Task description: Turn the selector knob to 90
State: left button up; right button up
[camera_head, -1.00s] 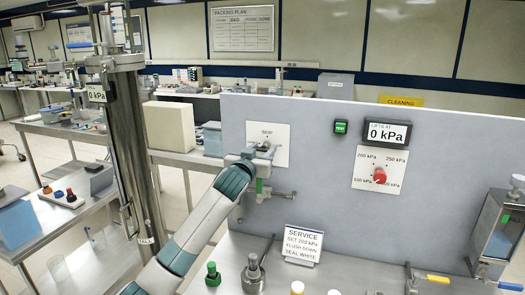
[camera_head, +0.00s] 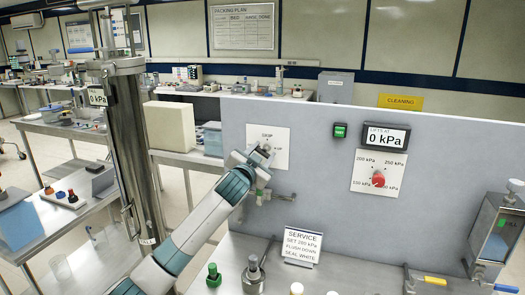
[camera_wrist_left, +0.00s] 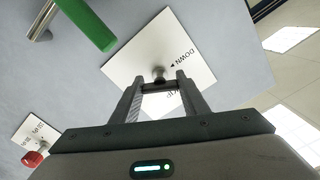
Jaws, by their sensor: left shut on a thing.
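The plate bears the word DOWN with a small arrow, and other lettering partly hidden by my fingers. My left gripper (camera_wrist_left: 157,80) is shut on this knob, with one finger on each side. In the head view my left gripper (camera_head: 262,153) is at the lower part of the plate (camera_head: 270,134) and covers the knob. A red knob (camera_head: 379,180) sits on a kPa dial plate to the right. My right gripper is not in view.
A valve with a green handle (camera_wrist_left: 90,22) and a pipe is close by my left gripper. A display (camera_head: 387,137) reads 0 kPa.

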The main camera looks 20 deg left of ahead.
pick_arm(q)
jog(key=m+p, duration=0.2)
jog(key=m, duration=0.4)
jog(key=shift+m+p, duration=0.3)
jog(key=m+p, duration=0.2)
jog(key=m, duration=0.3)
jog(key=shift+f, duration=0.1)
jog(key=o, duration=1.1)
jog(key=shift+c, duration=0.2)
jog(key=shift+s, duration=0.1)
